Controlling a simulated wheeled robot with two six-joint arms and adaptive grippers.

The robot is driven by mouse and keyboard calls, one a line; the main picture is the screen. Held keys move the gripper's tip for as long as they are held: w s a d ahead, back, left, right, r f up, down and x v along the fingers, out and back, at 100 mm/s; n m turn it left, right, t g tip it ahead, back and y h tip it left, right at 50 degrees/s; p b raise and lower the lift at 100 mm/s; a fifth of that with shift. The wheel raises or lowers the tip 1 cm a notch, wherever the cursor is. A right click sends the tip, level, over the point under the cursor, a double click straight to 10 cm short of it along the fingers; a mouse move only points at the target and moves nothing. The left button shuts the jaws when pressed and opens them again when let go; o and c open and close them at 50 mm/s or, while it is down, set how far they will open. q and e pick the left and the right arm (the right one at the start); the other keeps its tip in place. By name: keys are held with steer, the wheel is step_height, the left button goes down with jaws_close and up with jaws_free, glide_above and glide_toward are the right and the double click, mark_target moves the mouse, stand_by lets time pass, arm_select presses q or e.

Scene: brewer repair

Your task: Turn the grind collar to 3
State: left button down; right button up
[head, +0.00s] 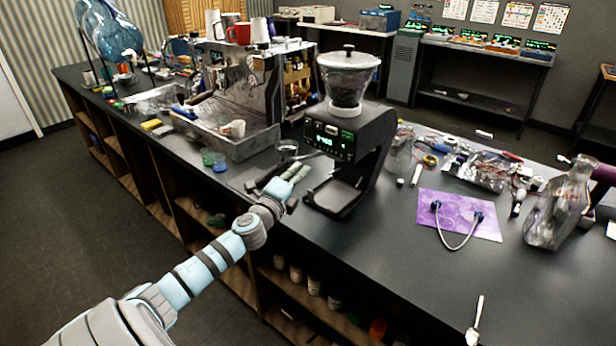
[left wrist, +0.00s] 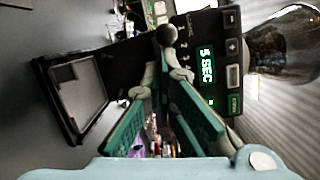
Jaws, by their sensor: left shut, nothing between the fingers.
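The black coffee grinder (head: 350,150) stands on the counter with a clear lidded hopper (head: 345,82) on top. A pale ring (head: 344,109) sits where the hopper meets the body; I cannot read any setting on it. The lit front panel also shows in the left wrist view (left wrist: 208,65), turned sideways and reading 5 SEC. A dark round knob (left wrist: 167,34) is beside small marks on that panel. My left gripper (head: 295,176) is shut and empty, in front of the grinder and below its panel. I cannot tell whether it touches the grinder.
An espresso machine (head: 235,95) with a cup on its tray stands left of the grinder. Small green and blue cups (head: 213,160) are near its front. The front counter is mostly clear.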

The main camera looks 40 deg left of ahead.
arm_select(q)
steer(key=a+b+v, duration=0.1)
steer(key=v, duration=1)
steer(key=shift+s+f, duration=0.35)
